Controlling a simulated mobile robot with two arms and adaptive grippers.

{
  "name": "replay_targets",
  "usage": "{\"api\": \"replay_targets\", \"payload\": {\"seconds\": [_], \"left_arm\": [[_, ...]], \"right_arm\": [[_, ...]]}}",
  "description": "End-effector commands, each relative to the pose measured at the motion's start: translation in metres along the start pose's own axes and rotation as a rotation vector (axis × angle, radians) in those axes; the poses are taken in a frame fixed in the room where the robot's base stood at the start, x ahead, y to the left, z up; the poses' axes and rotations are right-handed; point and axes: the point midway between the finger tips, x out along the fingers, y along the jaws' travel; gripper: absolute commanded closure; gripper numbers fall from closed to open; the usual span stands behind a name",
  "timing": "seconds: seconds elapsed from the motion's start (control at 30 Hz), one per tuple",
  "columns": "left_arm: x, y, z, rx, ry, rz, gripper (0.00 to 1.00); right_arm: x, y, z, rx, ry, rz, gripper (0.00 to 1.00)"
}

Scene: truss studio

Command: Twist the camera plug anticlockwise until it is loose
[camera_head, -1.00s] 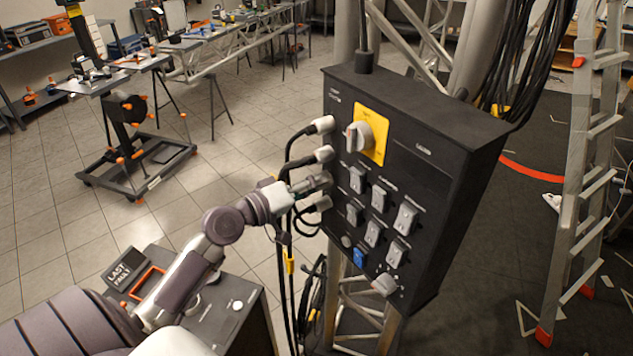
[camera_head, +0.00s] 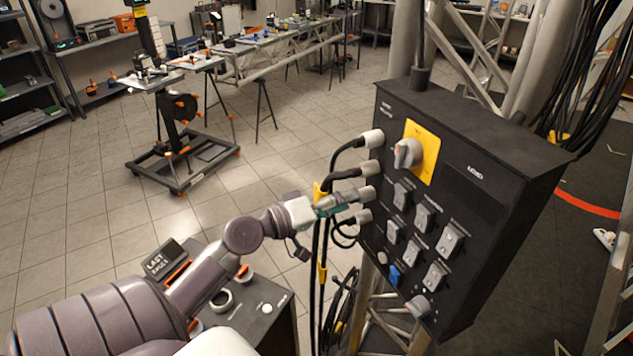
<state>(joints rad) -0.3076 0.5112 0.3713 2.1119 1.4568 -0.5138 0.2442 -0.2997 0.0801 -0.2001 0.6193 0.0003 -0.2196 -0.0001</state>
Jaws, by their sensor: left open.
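The black control box (camera_head: 480,215) hangs on the truss. Several pale-ended cable plugs stick out of its left side: a top plug (camera_head: 372,137), a second (camera_head: 370,168), a third (camera_head: 366,193) and a lowest (camera_head: 362,216). I cannot read which is the camera plug. My left gripper (camera_head: 347,199) is open, its fingers pointing right at the third plug, close to its outer end. I cannot tell whether they touch it. The fingers partly hide that plug's rear and cable. My right gripper is not in view.
Black cables with yellow ties (camera_head: 321,270) hang just below and behind my left gripper. The box front has a yellow-backed rotary switch (camera_head: 408,152) and several rocker switches. A dark cabinet (camera_head: 262,310) with a "LAST FAULT" sign (camera_head: 164,259) stands below my arm.

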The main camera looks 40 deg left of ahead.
Motion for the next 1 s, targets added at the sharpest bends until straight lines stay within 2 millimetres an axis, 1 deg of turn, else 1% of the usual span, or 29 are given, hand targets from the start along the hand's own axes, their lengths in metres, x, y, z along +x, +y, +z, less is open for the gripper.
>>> {"api": "replay_targets", "payload": {"seconds": [0.03, 0.2, 0.3, 0.4, 0.5, 0.6, 1.0], "left_arm": [[-0.012, -0.001, 0.001, -0.001, -0.002, -0.005, 0.45], [-0.048, -0.002, 0.001, -0.004, 0.001, -0.004, 0.45], [-0.064, -0.001, 0.001, -0.004, 0.001, -0.002, 0.45], [-0.075, -0.001, 0.000, -0.002, 0.001, -0.002, 0.45], [-0.080, 0.000, 0.000, -0.002, 0.001, -0.001, 0.45], [-0.082, 0.000, 0.000, 0.000, 0.001, 0.000, 0.45], [-0.082, 0.000, 0.000, 0.000, 0.001, 0.000, 0.45]], "right_arm": [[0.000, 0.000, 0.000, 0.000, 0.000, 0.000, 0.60], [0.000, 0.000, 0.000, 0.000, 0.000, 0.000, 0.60], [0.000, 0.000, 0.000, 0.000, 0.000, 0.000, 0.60], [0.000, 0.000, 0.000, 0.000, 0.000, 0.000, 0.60], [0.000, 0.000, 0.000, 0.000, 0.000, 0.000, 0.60], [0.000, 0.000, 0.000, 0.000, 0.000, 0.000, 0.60], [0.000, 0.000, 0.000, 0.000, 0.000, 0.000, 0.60]]}}
